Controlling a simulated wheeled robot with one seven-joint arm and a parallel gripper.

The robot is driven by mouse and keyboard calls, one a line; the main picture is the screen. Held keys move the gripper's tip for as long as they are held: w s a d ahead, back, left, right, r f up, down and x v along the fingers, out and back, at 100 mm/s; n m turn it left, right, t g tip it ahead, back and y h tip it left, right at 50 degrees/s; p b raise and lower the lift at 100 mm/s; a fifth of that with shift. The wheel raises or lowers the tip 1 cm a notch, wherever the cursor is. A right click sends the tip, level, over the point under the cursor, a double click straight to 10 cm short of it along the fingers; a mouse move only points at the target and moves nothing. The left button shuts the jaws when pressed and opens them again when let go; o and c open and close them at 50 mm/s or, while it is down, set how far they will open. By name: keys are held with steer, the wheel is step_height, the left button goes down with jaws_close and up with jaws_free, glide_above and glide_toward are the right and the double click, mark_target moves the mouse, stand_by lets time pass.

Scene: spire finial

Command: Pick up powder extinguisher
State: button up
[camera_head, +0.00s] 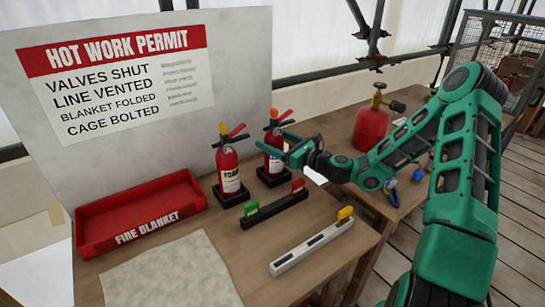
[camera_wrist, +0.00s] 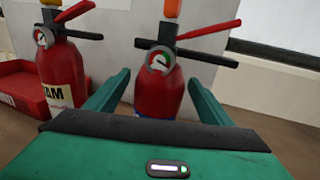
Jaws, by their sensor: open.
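Two red extinguishers stand upright in black bases on the wooden table. The left one (camera_head: 228,168) has a cream label; in the wrist view its label (camera_wrist: 60,95) ends in "AM", so it seems to be foam. The right one (camera_head: 271,160) has a partly hidden white and blue label, and I take it as the powder extinguisher.
A red fire blanket tray (camera_head: 140,232) sits at left, before the permit board (camera_head: 130,80). A black rail with green and red blocks (camera_head: 272,210) and a pale rail with a yellow block (camera_head: 310,245) lie in front. A red gas cylinder (camera_head: 370,128) stands behind my arm.

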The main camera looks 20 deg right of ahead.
jaws_close()
steer(key=shift+r, duration=0.15)
